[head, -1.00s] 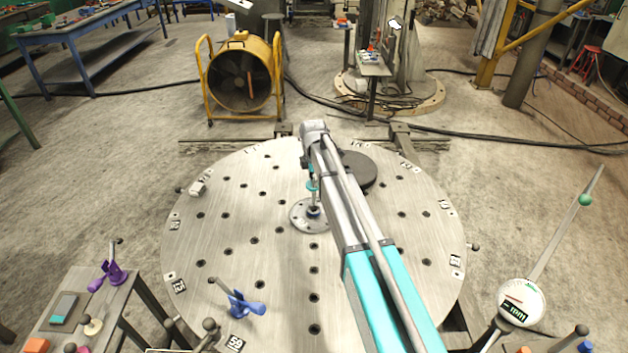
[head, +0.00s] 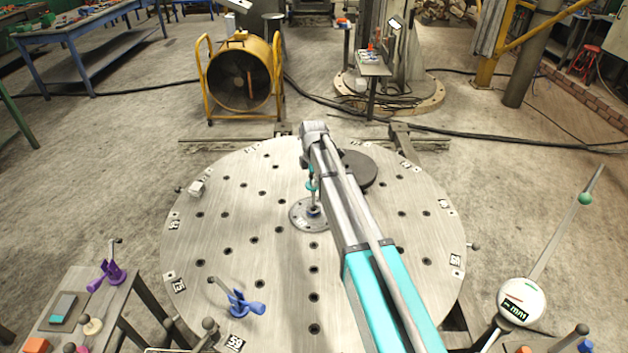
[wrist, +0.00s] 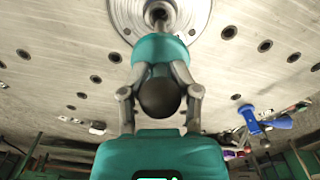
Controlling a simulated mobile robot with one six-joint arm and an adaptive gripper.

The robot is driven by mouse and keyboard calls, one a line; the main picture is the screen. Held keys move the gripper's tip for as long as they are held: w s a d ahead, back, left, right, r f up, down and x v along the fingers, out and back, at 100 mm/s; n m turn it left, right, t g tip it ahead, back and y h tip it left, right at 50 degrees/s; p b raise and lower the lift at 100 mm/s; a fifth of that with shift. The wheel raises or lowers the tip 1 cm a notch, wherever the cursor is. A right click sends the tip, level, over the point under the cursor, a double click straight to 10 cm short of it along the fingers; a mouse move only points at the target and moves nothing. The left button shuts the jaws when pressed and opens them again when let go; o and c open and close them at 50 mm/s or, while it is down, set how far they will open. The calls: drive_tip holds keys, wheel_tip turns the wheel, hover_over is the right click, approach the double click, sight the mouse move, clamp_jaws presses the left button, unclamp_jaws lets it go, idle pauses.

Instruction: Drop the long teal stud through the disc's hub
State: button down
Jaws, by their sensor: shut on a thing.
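My gripper (wrist: 160,78) is shut on the teal stud (wrist: 160,47), with its two grey fingers on either side. A dark round knob (wrist: 160,98) sits at the stud's near end, between the fingers. The stud's thin grey far end points at the middle of the disc's hub (wrist: 205,12), a round metal flange at the top of the wrist view. I cannot tell whether the tip is inside the bore. In the head view the stud (head: 312,184) stands roughly upright over the hub (head: 298,216), partly hidden by my arm.
The hub sits on a large round steel table (head: 230,250) with many holes. A dark disc (head: 360,170) lies behind my arm. A blue clamp (head: 243,304) is at the table's front left. A dial gauge (head: 521,302) stands at the right and a side table (head: 75,310) at the left.

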sight(313, 195)
drive_tip(key=shift+f+b, duration=4.2)
drive_tip(key=shift+f, duration=0.1)
idle(3.7)
